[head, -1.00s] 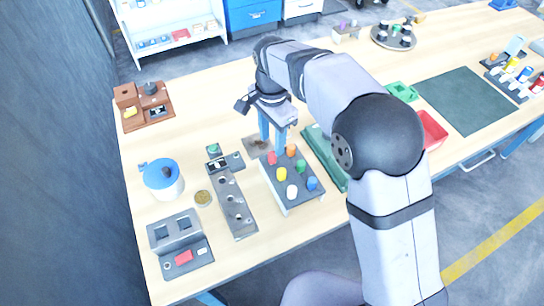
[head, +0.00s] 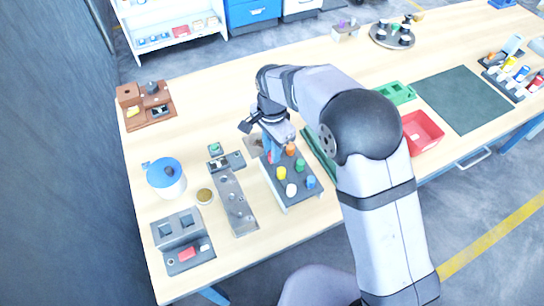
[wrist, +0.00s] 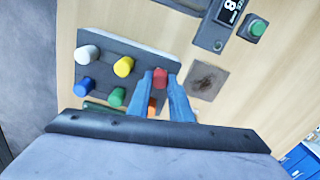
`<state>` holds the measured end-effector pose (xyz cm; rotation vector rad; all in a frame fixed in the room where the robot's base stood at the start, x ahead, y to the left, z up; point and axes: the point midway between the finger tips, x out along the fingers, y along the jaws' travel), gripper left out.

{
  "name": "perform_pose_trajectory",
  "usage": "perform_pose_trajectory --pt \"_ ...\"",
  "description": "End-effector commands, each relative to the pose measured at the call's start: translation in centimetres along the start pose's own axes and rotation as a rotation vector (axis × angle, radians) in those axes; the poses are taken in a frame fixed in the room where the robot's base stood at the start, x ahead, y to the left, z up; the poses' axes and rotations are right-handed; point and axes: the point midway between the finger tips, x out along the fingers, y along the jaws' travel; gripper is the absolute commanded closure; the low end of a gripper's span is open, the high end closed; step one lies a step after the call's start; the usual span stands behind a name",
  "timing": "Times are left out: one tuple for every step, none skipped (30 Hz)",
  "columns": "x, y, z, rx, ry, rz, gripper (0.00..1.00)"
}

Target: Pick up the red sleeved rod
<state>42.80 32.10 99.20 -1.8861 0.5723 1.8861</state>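The red sleeved rod (wrist: 160,78) stands in a dark rack (wrist: 112,50) with several other coloured rods. My gripper (wrist: 160,76) has its two blue fingers apart, one on each side of the red rod in the wrist view. I cannot tell whether either finger touches it. In the head view my gripper (head: 271,155) is low at the rack's far-left corner and mostly hides the red rod. Yellow (head: 281,173), white (head: 291,189), orange (head: 290,150), green (head: 300,165) and blue (head: 310,182) rods stand in the same rack (head: 293,203).
A grey holed bar (head: 236,208) lies left of the rack, with a small display unit (head: 227,162) behind it. A blue-lidded pot (head: 166,175) and a grey block fixture (head: 182,240) stand farther left. A red tray (head: 423,130) is to the right.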

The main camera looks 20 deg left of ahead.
Motion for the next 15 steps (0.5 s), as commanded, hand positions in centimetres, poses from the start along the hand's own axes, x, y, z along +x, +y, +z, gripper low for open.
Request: perform_pose_trajectory --pt "-0.02 0.01 0.00 0.000 0.000 0.000 0.95" --pt "-0.02 0.00 0.00 0.000 0.000 0.000 1.00" --pt "-0.03 0.01 0.00 0.000 0.000 0.000 1.00" --pt "-0.04 0.00 0.00 0.000 0.000 0.000 1.00" --pt "-0.04 0.00 0.00 0.000 0.000 0.000 1.00" --pt "-0.05 0.00 0.00 0.000 0.000 0.000 1.00" --pt "-0.05 0.00 0.00 0.000 0.000 0.000 1.00" --pt "-0.05 0.00 0.00 0.000 0.000 0.000 1.00" --pt "-0.05 -0.01 0.00 0.000 0.000 0.000 1.00" --pt "-0.08 -0.01 -0.01 0.000 0.000 0.000 1.00" --pt "-0.12 -0.02 -0.01 0.000 0.000 -0.001 1.00" --pt "-0.23 -0.05 -0.02 0.000 0.000 -0.002 1.00" --pt "-0.36 -0.07 -0.02 0.000 0.001 -0.002 1.00" --pt "-0.52 -0.09 -0.03 0.000 0.001 -0.003 1.00" --pt "-0.80 -0.10 -0.03 0.000 0.001 -0.003 1.00"
